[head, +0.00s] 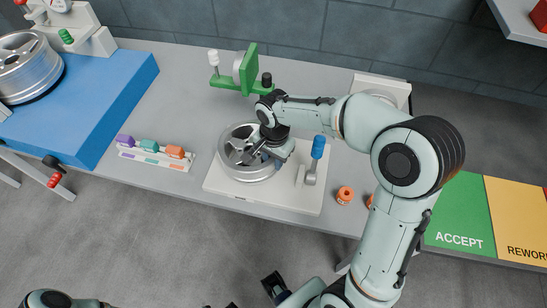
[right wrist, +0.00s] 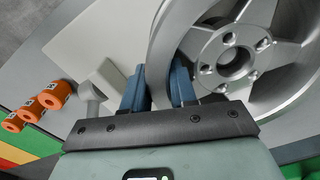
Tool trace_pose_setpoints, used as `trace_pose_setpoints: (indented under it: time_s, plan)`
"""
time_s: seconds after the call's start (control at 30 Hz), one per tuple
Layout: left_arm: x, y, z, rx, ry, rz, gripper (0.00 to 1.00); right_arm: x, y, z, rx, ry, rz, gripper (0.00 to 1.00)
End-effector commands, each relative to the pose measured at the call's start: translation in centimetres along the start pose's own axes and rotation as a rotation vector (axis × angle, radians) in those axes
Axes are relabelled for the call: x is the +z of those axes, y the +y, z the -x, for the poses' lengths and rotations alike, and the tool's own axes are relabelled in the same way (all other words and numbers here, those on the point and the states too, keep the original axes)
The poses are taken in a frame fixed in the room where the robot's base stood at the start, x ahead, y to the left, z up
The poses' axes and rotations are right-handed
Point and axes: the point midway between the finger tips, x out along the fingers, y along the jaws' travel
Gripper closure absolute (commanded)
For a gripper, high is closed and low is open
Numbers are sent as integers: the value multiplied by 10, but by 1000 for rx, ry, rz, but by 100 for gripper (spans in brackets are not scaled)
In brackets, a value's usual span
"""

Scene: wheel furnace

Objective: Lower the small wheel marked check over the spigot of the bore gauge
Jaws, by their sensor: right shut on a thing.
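A silver spoked wheel (head: 238,170) is at the left part of a white base plate (head: 300,203) on the grey bench. It also shows large in the right wrist view (right wrist: 232,60), with its hub hole and bolt holes. No check mark is readable on it. My right gripper (head: 268,150) reaches down to the wheel's right side. Its blue fingers (right wrist: 158,88) are shut on the wheel's rim, one on each side of the wall. A lever with a blue handle (head: 318,147) stands on the plate. Any spigot is hidden under the wheel, and I cannot tell whether the wheel rests on the plate.
A green stand (head: 247,68) is behind the wheel. Orange pieces (head: 345,195) sit right of the plate. A rack of coloured blocks (head: 150,155) is at left, near a blue table (head: 110,95) with another wheel (head: 28,70). Green ACCEPT (head: 458,215) and yellow REWORK (head: 520,225) areas are at right.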

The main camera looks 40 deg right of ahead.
Motion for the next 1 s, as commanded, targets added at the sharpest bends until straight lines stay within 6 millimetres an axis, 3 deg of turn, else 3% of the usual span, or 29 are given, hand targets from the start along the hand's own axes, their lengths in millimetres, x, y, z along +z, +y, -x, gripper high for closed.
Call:
trace_pose_setpoints:
  time_s: [0.37,0.4,0.47,0.87,1.0]
  plan:
    - [1,-2,-6,-1,-2,1,57,0,-1,-6,-5,2,0,100]
    - [1,-2,-5,-1,-2,1,57,0,-1,-6,-6,2,0,60]
    - [1,-2,-5,-1,-2,1,57,0,-1,-5,-5,2,0,44]
    - [1,-2,-5,-1,-2,1,57,1,0,-7,0,-1,1,44]
    - [1,-2,-4,-1,-1,1,57,0,-1,4,-3,0,1,44]
